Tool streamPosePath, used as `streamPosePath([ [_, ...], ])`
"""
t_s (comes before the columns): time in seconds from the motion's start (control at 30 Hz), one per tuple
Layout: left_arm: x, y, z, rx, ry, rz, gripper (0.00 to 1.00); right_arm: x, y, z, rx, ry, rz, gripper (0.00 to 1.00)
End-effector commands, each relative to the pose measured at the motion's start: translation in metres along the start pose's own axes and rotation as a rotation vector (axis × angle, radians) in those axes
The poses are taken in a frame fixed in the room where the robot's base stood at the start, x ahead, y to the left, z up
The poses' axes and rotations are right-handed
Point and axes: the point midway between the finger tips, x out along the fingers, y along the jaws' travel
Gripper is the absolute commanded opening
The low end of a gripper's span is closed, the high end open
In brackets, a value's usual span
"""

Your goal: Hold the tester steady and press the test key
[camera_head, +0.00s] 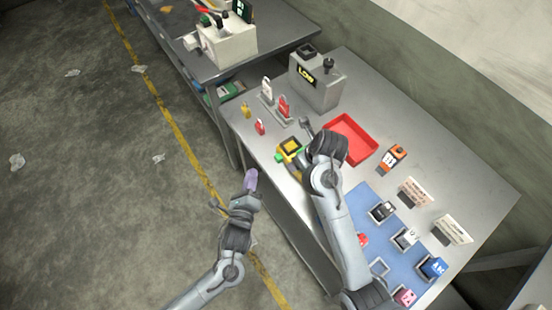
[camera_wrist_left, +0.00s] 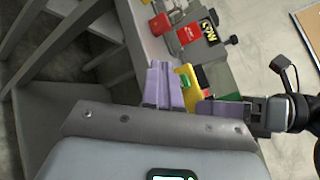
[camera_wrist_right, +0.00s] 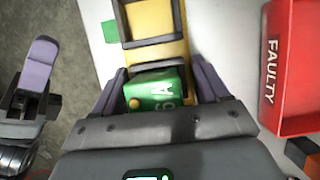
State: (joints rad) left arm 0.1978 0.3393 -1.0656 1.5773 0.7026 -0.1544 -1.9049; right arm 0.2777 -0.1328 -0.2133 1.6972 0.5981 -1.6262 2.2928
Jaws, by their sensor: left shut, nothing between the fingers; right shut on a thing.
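The yellow tester (camera_head: 290,147) with a dark-framed face lies near the table's left edge; it also shows in the right wrist view (camera_wrist_right: 152,20). A green block (camera_wrist_right: 158,92) marked 6A sits at its near end, between my right fingers. My right gripper (camera_wrist_right: 160,85) is shut on the tester's near end; in the head view its arm partly covers that end. My left gripper (camera_head: 251,178) is shut and empty, just off the table edge, left of the tester. Its purple fingers (camera_wrist_left: 165,85) are together and apart from the tester.
A red tray (camera_head: 372,150) marked FAULTY lies right of the tester. A grey box (camera_head: 318,88) and a rack with red tags (camera_head: 284,107) stand behind. An orange block (camera_head: 391,158) and a blue mat (camera_head: 357,200) with several blocks lie right. Floor left of the table is open.

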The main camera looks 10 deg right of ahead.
Motion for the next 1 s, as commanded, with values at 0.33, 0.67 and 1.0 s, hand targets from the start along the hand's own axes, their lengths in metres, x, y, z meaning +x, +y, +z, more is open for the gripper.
streamPosePath([
  [0.33,0.028,-0.02,-0.02,0.0,0.0,0.0,0.0,-0.001,0.0,0.001,0.0,-0.002,-0.001,0.23],
  [0.67,0.037,-0.028,-0.028,0.001,0.0,0.0,0.0,-0.001,0.0,0.001,0.0,-0.002,-0.001,0.23],
  [1.0,0.038,-0.028,-0.028,0.001,0.0,0.0,0.0,-0.001,0.0,0.001,0.0,-0.002,-0.001,0.23],
])
